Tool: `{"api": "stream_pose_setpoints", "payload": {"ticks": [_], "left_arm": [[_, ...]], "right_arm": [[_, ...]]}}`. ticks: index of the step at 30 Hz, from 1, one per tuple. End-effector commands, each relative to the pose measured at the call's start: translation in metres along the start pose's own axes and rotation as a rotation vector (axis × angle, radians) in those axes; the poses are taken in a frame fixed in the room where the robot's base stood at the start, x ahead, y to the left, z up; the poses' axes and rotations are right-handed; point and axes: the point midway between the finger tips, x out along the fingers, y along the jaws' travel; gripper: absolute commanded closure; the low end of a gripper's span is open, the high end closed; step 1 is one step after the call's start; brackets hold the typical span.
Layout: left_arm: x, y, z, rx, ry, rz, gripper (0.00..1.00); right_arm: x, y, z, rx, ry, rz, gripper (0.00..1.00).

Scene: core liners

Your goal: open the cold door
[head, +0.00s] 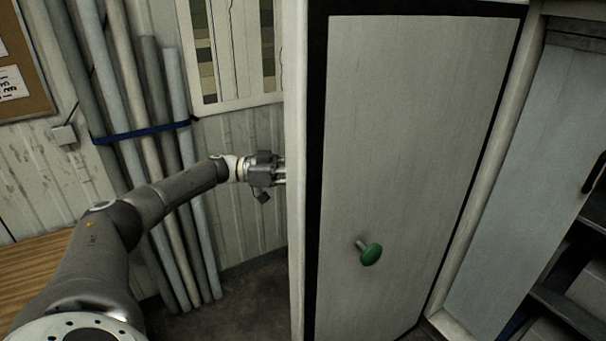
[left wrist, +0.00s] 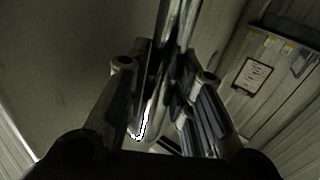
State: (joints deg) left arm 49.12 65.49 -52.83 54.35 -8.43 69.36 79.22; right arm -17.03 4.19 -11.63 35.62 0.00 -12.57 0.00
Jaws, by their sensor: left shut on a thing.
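The cold door (head: 410,140) is a pale panel with a black seal around its edge and a green knob (head: 370,254) on the face toward me. It stands swung out, with its free edge at the left. My left gripper (head: 281,173) reaches to the far side of that edge, where its fingertips are partly hidden. In the left wrist view, my left gripper (left wrist: 163,72) is shut on a shiny metal bar handle (left wrist: 182,35), which is dark and partly hidden between the fingers. My right gripper is out of view.
Several long pipes (head: 150,110) tied with a blue strap lean on the ribbed wall behind my left arm. A wall chart (head: 235,50) hangs beside them. Shelving (head: 570,300) stands at the right. A strip of floor (head: 240,300) is clear left of the door.

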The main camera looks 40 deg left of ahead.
Motion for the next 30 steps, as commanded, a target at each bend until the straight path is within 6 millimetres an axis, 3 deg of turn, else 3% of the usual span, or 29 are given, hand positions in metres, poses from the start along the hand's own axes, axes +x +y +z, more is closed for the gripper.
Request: {"api": "stream_pose_setpoints", "payload": {"ticks": [17, 18, 22, 30], "left_arm": [[0.0037, -0.0006, -0.0011, -0.004, 0.004, 0.017, 1.00], [0.0037, -0.0007, -0.0012, -0.003, 0.004, 0.017, 0.74], [0.0032, -0.0007, -0.0007, -0.002, 0.002, 0.017, 0.57], [0.0018, -0.0008, 0.0005, -0.002, -0.001, 0.016, 0.56]], "right_arm": [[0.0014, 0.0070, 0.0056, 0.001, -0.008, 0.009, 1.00], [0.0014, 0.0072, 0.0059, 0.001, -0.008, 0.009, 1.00], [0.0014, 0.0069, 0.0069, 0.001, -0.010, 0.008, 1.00], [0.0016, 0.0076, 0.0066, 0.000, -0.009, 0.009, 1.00]]}}
